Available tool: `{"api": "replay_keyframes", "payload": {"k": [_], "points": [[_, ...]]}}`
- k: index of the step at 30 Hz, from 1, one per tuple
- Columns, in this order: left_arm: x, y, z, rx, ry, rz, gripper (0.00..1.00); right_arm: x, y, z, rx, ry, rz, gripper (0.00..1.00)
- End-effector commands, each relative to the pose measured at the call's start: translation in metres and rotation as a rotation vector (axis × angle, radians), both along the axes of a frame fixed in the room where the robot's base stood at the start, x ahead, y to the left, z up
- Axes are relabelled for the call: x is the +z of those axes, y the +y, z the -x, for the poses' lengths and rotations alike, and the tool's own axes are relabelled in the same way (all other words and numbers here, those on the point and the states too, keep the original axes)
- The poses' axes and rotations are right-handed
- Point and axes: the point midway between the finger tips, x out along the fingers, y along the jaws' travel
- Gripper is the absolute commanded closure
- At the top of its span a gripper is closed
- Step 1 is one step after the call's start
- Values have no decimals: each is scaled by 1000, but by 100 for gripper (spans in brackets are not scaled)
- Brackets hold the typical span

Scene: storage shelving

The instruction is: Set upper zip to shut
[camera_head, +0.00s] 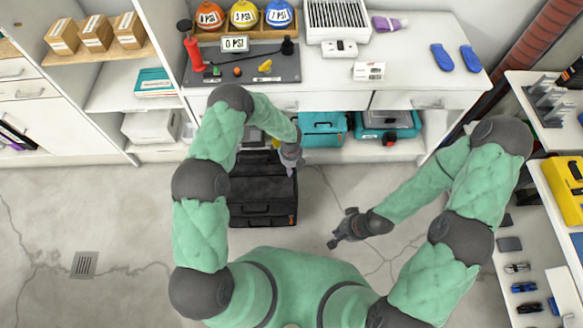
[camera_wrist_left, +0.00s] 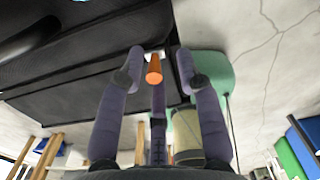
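A black bag (camera_head: 262,188) with dark handles on its front stands on the floor before the shelving; my left arm covers part of it. My left gripper (camera_head: 291,168) is at its upper right edge. In the left wrist view the bag's black side (camera_wrist_left: 75,90) fills the upper left. An orange zip pull (camera_wrist_left: 154,70) lies between the two fingertips of my left gripper (camera_wrist_left: 159,58), with gaps at both sides. The zip's line is too dark to follow. My right gripper (camera_head: 338,241) hangs over bare floor right of the bag; its finger gap is unclear.
Teal cases (camera_head: 322,128) sit on the low shelf behind the bag. A white counter (camera_head: 420,62) with tools is above them. A side rack (camera_head: 562,205) with a yellow case stands at right. The floor (camera_head: 120,225) left of the bag is clear.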

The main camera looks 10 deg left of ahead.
Motion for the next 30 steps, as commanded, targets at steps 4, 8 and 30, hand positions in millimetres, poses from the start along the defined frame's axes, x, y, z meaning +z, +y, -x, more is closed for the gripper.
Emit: {"api": "replay_keyframes", "payload": {"k": [4, 8, 30], "points": [[25, 0, -2, -1, -4, 0, 65, 0, 0, 0, 0, 0, 0, 100], [52, 0, -2, -1, -4, 0, 65, 0, 0, 0, 0, 0, 0, 100], [113, -1, 0, -2, 0, 1, 65, 0, 0, 0, 0, 0, 0, 100]]}}
